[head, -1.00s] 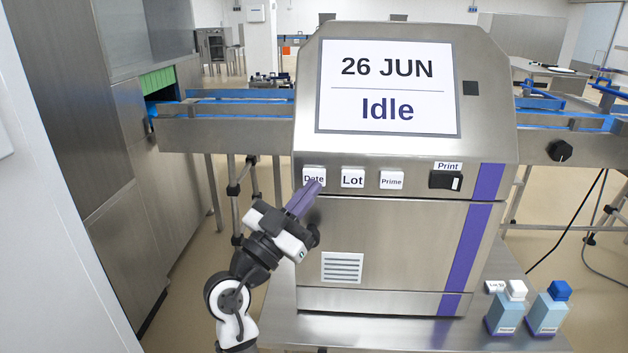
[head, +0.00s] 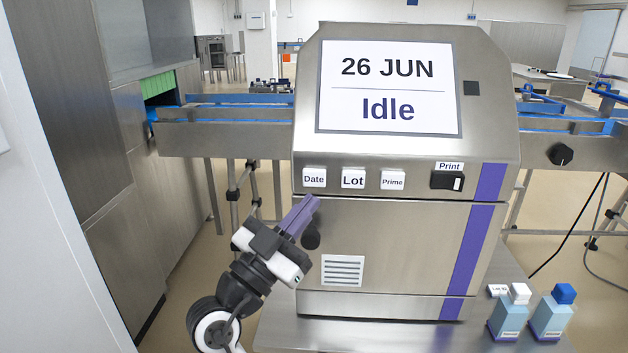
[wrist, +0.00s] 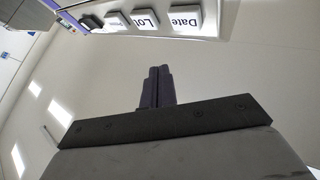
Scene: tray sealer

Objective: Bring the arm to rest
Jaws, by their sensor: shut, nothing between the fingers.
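My gripper (head: 312,203) is shut and empty, its purple fingers pressed together. It is in front of the steel printer cabinet (head: 400,255), below the Date button (head: 314,178) and apart from it as far as I can see. In the wrist view my closed fingers (wrist: 157,72) point toward the cabinet. The Date button (wrist: 186,20) and Lot button (wrist: 146,19) show there upside down. The screen (head: 388,88) reads "26 JUN" and "Idle". The Prime button (head: 392,180) and the black Print switch (head: 447,181) are to the right.
Two bottles, one with a white cap (head: 508,315) and one with a blue cap (head: 553,312), stand on the steel table (head: 400,338) at the right. A conveyor (head: 225,138) runs behind the cabinet. A tall steel wall (head: 70,110) stands at the left.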

